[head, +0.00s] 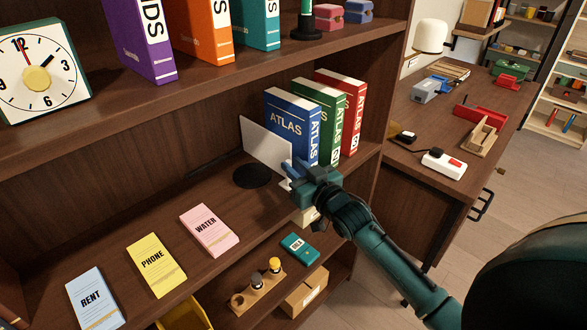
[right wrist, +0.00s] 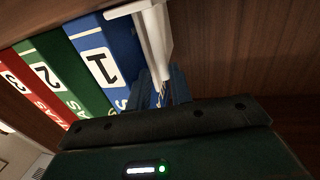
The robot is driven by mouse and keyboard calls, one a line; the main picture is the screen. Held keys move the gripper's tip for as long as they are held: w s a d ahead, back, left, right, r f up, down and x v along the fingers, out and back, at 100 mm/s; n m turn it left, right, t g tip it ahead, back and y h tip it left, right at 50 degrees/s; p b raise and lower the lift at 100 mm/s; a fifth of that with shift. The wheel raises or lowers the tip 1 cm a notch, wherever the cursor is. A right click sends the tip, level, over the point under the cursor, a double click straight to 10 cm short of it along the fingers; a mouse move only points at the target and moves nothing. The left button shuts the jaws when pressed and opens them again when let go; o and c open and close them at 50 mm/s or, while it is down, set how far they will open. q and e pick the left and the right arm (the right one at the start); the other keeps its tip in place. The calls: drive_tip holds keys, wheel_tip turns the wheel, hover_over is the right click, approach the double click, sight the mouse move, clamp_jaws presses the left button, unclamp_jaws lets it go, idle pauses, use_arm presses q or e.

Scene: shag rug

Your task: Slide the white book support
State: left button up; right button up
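The white book support (head: 265,146) stands upright on the middle shelf, at the left end of a row of atlases, beside the blue atlas (head: 289,124). A green atlas (head: 317,108) and a red atlas (head: 350,95) stand behind it. My right gripper (head: 289,170) is at the support's near edge. In the right wrist view the support (right wrist: 154,35) runs down between the blue fingertips (right wrist: 163,88), next to the blue atlas (right wrist: 100,55). I cannot tell whether the fingers press on it. My left gripper is not in view.
A black disc (head: 253,176) lies on the shelf, left of the support. Pink (head: 209,230), yellow (head: 156,264) and blue (head: 95,298) booklets lie along the shelf front. The upper shelf carries binders and a clock (head: 40,75). A desk (head: 440,130) stands to the right.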

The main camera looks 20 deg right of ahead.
drive_tip(key=shift+o, duration=1.4)
drive_tip(key=shift+d, duration=0.15)
drive_tip(key=shift+s, duration=0.15)
drive_tip(key=s, duration=0.4)
drive_tip(key=s+d, duration=0.1)
drive_tip(key=s, duration=0.7)
drive_tip(key=shift+s+d, duration=0.35)
